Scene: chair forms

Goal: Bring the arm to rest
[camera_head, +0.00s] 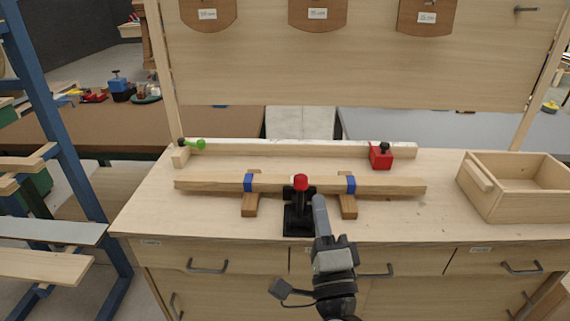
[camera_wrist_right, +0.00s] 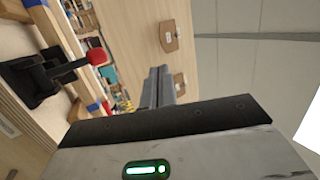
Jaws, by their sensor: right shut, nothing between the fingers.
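My right gripper (camera_head: 319,203) shows in the head view in front of the bench's middle, just right of a black toggle clamp with a red knob (camera_head: 300,184). Its fingers are shut with nothing between them. The closed fingers also show in the right wrist view (camera_wrist_right: 157,86), and the clamp (camera_wrist_right: 40,78) stands to their left there. My right arm comes up from the bottom of the head view, over the drawer fronts. My left gripper is not in view.
A wooden bar (camera_head: 215,183) lies across two blocks with blue pads behind the clamp. A longer rail (camera_head: 300,149) with a red block (camera_head: 381,158) lies farther back. An open wooden box (camera_head: 507,204) stands at the right. A blue rack (camera_head: 50,130) stands left.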

